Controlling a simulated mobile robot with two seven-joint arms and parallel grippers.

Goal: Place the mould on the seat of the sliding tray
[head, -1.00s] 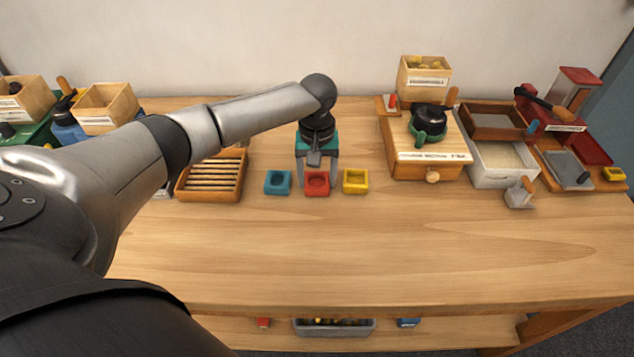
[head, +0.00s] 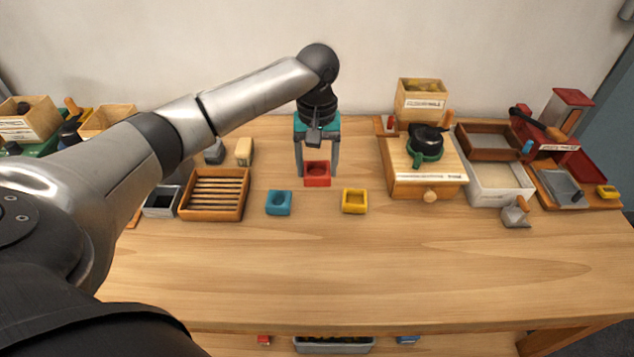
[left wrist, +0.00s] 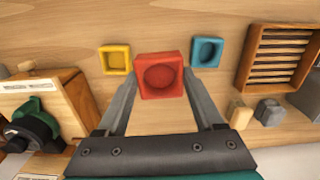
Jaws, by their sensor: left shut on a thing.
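A red mould (head: 317,181), a square block with a round hollow, is held between the fingers of my left gripper (head: 318,168). It appears raised a little above the table. In the left wrist view the red mould (left wrist: 160,76) sits between the fingertips and looks larger than its neighbours. A blue mould (head: 279,203) and a yellow mould (head: 354,201) stand on the table either side, nearer the front. A wooden box with a round knob (head: 430,195) stands to the right, a green-and-black device (head: 426,146) on it. I cannot tell which part is the sliding tray. My right gripper is not in view.
A slatted wooden tray (head: 214,194) lies to the left. A white bin (head: 497,185), a brown tray (head: 490,139) and a board with a grey plate (head: 561,184) fill the right. A labelled wooden box (head: 421,99) stands behind. The table's front is clear.

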